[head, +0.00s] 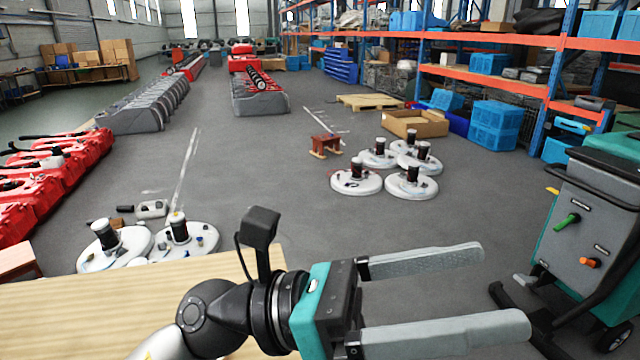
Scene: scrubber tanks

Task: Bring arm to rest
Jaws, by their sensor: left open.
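My left gripper (505,285) reaches in from the bottom left in the head view, with its two grey fingers pointing right and spread apart. It is open and nothing is between the fingers. It hangs over the floor just past the right edge of a light wooden table top (90,310). My left arm's wrist passes over the corner of that table. My right gripper does not show.
A grey and teal machine (590,215) with a black handle stands close at the right. White round discs with motors lie on the floor (412,185) and beyond the table (187,240). Red tanks (45,185) line the left.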

